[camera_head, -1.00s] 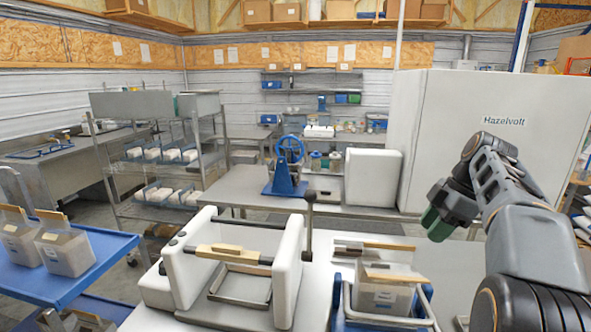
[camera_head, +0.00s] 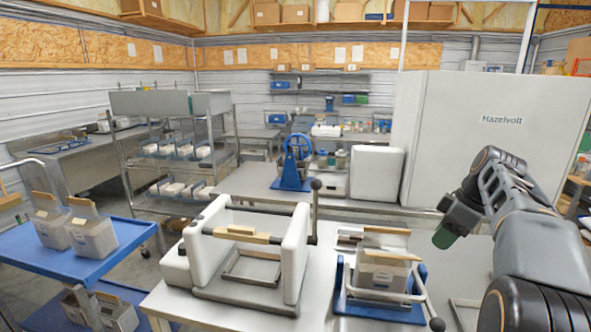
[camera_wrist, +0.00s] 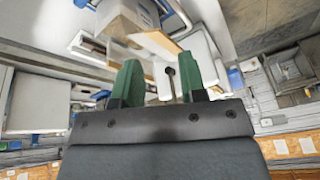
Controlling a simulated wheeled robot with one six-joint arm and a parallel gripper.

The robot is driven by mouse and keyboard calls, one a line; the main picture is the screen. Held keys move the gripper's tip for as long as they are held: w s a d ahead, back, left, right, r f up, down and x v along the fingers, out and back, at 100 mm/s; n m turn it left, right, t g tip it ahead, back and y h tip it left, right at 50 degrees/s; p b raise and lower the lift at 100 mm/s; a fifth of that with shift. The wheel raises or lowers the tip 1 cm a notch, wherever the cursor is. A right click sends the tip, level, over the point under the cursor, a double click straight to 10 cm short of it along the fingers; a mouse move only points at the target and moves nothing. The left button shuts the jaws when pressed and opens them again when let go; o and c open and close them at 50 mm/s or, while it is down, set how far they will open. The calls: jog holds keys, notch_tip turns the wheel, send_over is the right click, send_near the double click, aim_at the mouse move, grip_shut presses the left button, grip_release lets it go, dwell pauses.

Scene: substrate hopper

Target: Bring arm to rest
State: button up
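My arm (camera_head: 535,235) reaches in from the right edge in the head view and is bent at its upper end. My gripper hangs at the left end of the arm, above the right part of the front table (camera_head: 465,262). In the wrist view my gripper (camera_wrist: 159,62) shows two green fingers spread apart with a gap between them. Nothing is seen held between them. In the head view the fingers overlap and their gap is hidden.
A white press-like fixture (camera_head: 295,255) with a dark lever stands on the front table. A bin (camera_head: 383,275) sits in a blue stand right of it. A blue cart (camera_head: 120,235) with bins is at left. A white Hazelvolt cabinet (camera_head: 470,110) stands behind my arm.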

jog(key=s+a+f+m+h, duration=0.3)
jog(key=s+a+f+m, duration=0.2)
jog(key=f+m, duration=0.45)
jog(key=s+a+f+t, duration=0.2)
jog(key=s+a+f, duration=0.3)
jog(key=s+a, duration=0.6)
jog(key=shift+s+a+f+h, duration=0.2)
jog(key=shift+a+f+h, duration=0.05)
jog(key=shift+h, duration=0.05)
jog(key=shift+m, duration=0.25)
jog(key=shift+c, duration=0.4)
